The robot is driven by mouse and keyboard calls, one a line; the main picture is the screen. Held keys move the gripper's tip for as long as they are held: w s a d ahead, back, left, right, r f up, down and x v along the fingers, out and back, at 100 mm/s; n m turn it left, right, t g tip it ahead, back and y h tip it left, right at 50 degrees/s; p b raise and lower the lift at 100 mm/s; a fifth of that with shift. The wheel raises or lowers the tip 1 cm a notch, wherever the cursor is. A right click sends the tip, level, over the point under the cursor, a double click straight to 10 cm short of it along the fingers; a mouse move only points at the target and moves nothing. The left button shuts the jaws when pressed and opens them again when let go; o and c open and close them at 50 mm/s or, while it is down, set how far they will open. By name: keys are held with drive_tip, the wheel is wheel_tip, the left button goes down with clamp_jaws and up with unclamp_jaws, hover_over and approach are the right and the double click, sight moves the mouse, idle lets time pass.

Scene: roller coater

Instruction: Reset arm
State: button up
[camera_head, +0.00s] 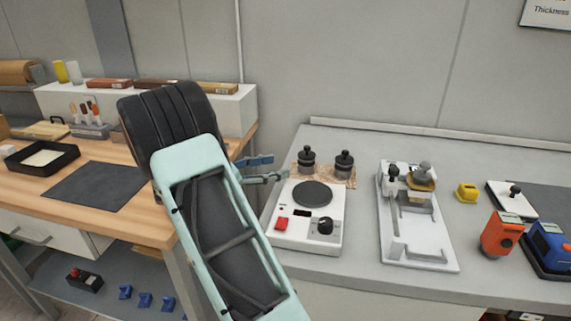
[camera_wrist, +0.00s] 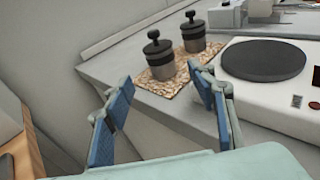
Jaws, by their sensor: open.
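In the head view my gripper (camera_head: 262,169) shows partly past my arm, beside the left edge of the grey counter. Two dark lidded jars, the nearer one (camera_wrist: 158,56) and the other (camera_wrist: 193,33), stand on a speckled brown mat (camera_wrist: 152,84) beyond the fingers. My gripper touches neither jar. In the head view the jars (camera_head: 307,160) (camera_head: 344,165) stand behind the hot plate.
A white hot plate (camera_head: 312,213) with a dark round top is right of my gripper. A white coater stand (camera_head: 415,217), a yellow block (camera_head: 467,193), and orange (camera_head: 500,235) and blue (camera_head: 548,245) devices stand further right. A wooden bench (camera_head: 142,215) with a dark mat (camera_head: 95,186) lies left.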

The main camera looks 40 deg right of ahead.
drive_tip(key=shift+a, duration=0.3)
drive_tip(key=shift+r, duration=0.1)
